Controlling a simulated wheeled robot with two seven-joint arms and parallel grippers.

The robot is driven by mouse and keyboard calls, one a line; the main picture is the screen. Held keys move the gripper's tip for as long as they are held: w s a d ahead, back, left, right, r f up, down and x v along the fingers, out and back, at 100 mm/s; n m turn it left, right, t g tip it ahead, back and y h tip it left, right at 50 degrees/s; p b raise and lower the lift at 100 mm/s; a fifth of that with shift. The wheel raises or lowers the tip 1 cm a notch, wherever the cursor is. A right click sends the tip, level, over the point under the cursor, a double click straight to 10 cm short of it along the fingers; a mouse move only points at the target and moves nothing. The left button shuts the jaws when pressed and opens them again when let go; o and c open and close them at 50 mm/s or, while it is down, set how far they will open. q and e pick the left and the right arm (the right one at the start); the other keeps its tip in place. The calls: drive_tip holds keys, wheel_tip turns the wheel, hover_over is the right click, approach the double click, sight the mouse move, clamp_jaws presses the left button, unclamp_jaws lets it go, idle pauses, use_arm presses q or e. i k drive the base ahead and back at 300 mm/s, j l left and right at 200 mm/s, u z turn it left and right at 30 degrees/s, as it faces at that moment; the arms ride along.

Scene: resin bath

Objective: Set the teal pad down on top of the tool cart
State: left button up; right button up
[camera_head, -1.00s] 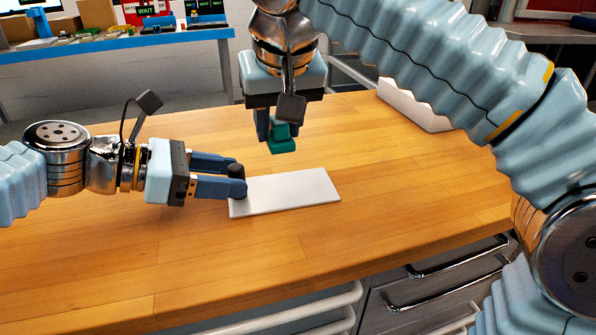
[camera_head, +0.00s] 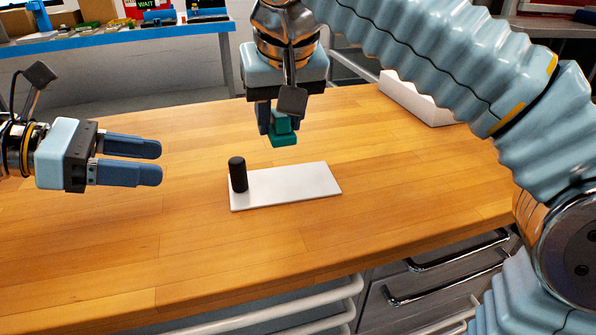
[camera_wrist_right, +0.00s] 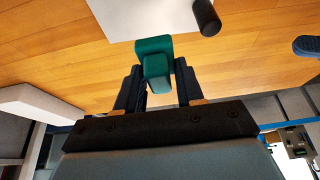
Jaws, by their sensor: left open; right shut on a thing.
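The teal pad (camera_head: 284,138) is held in my right gripper (camera_head: 277,122), above the wooden top of the tool cart (camera_head: 400,185). In the right wrist view the teal pad (camera_wrist_right: 155,60) sits between the two fingers of my right gripper (camera_wrist_right: 158,82), which is shut on it. The pad hangs clear of the wood, behind a white plate in the head view. My left gripper (camera_head: 155,162) is open and empty at the left, with its fingers pointing right above the cart top.
A white plate (camera_head: 295,186) lies on the cart top with a black cylinder (camera_head: 238,175) upright at its left end. A white block (camera_head: 415,100) is at the back right. A blue bench (camera_head: 120,43) stands behind. Bare wood surrounds the plate.

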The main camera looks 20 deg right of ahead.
sight(411, 187)
drive_tip(key=k, duration=1.5)
